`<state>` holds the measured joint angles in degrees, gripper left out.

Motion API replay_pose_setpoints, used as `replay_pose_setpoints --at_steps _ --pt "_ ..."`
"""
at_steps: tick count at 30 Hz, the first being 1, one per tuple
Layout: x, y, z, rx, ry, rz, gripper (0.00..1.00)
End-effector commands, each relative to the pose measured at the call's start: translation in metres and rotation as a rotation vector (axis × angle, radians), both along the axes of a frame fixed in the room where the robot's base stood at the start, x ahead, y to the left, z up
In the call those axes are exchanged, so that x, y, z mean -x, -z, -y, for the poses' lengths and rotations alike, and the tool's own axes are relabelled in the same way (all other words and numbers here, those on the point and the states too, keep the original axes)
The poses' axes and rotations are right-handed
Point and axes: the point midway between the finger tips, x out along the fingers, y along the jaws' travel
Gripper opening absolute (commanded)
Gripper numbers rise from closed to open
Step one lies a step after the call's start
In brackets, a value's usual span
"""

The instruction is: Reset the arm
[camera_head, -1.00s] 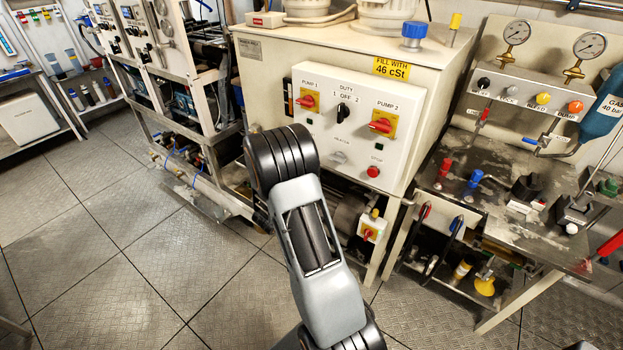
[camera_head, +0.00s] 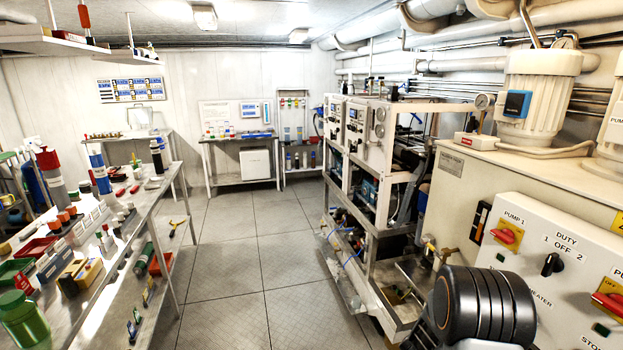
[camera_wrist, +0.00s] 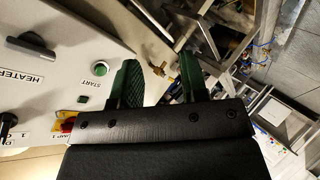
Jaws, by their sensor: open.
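My gripper (camera_wrist: 160,82) shows in the wrist view with its two green fingers apart and nothing between them. It is close to the white pump control panel (camera_wrist: 75,50), which lies to the left in that view. In the head view only a black joint of my arm shows at the lower right, in front of the panel (camera_head: 540,285). The gripper itself is not visible there.
A metal frame of equipment (camera_head: 365,170) stands left of the pump cabinet (camera_head: 470,185). A long bench (camera_head: 95,265) crowded with bottles and bins runs along the left. The tiled floor (camera_head: 250,260) between them is clear.

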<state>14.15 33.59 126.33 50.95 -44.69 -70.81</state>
Motion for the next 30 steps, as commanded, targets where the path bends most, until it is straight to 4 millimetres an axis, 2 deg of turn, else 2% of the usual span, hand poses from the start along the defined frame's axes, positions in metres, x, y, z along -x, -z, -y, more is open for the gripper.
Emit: replay_pose_setpoints --at_steps 2,5,8,11,12,15,18,21,24,30 --pt "-0.006 0.0 -0.034 -0.238 -0.053 0.042 0.4" --pt "-0.001 -0.007 -0.081 -0.52 -0.09 0.03 0.4" --pt "0.02 -0.026 -0.127 -0.748 -0.098 -0.052 0.4" --pt "0.056 -0.053 -0.164 -0.904 -0.074 -0.18 0.4" --pt "0.075 -0.066 -0.175 -0.938 -0.055 -0.238 0.4" --pt "0.122 -0.097 -0.192 -0.956 -0.005 -0.368 0.4" --pt "0.158 -0.123 -0.196 -0.916 0.017 -0.434 0.4" --pt "0.179 -0.145 -0.197 -0.858 -0.015 -0.445 0.4" --pt "0.186 -0.163 -0.199 -0.816 -0.074 -0.398 0.4" --pt "0.189 -0.186 -0.207 -0.801 -0.141 -0.316 0.4"
